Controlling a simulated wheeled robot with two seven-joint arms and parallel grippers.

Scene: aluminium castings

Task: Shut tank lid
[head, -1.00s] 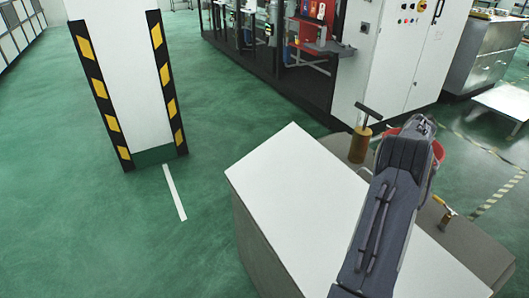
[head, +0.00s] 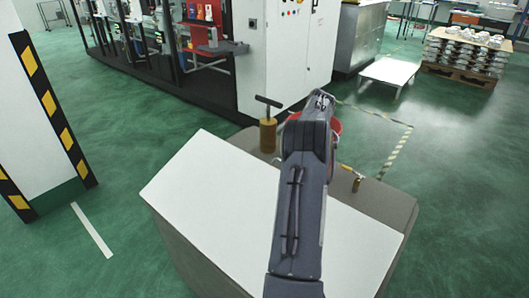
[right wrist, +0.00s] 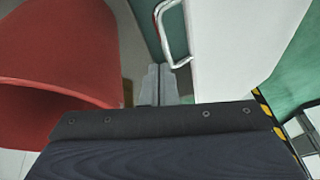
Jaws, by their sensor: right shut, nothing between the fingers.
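The tank (head: 393,199) is a grey box with a large white lid panel (head: 205,190) over its near part. In the right wrist view the white panel (right wrist: 235,45) is on the right, with a bent pale metal handle (right wrist: 185,45) at its left edge. I cannot tell how far the lid stands open. My right arm reaches across the tank in the head view, where its fingertips are hidden. In the right wrist view my right gripper (right wrist: 159,68) is shut and empty, its tips just below the handle, apparently apart from it. My left gripper is out of view.
A red bucket-like vessel (right wrist: 60,60) is close left of the gripper. A brass cylinder with a T-handle (head: 268,135) and a brass valve (head: 356,180) stand on the tank's grey top. A striped pillar (head: 40,110) is at left, a white machine cabinet (head: 280,50) behind.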

